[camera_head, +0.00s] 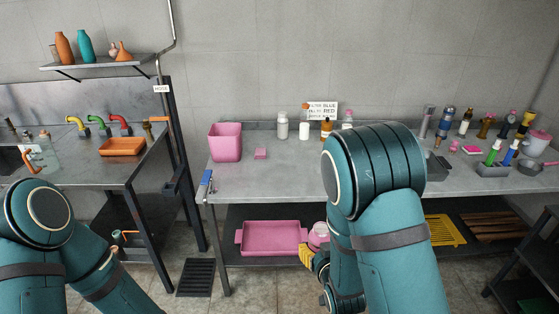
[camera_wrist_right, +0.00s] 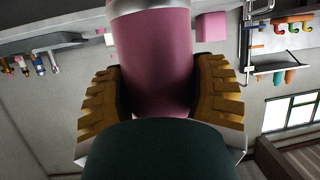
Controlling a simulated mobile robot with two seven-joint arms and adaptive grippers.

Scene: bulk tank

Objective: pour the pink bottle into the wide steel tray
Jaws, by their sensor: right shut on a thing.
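My right gripper (camera_head: 310,254) is low in front of the long bench, near its lower shelf, mostly hidden by my right arm in the head view. The pink bottle (camera_head: 318,234) shows just beyond its yellow finger. In the right wrist view the ridged yellow fingers of the gripper (camera_wrist_right: 163,88) are shut around the pink bottle (camera_wrist_right: 155,50), which has a pale band at its far end. A wide, shallow pink tray (camera_head: 272,238) lies on the lower shelf, just left of the bottle. I cannot make out a wide steel tray for certain. My left gripper is out of view.
The bench top (camera_head: 262,182) bears a pink bin (camera_head: 225,142), a pink block (camera_head: 260,154) and several bottles along the back. A yellow rack (camera_head: 444,230) lies on the lower shelf at right. A sink counter with an orange tray (camera_head: 122,146) stands at left.

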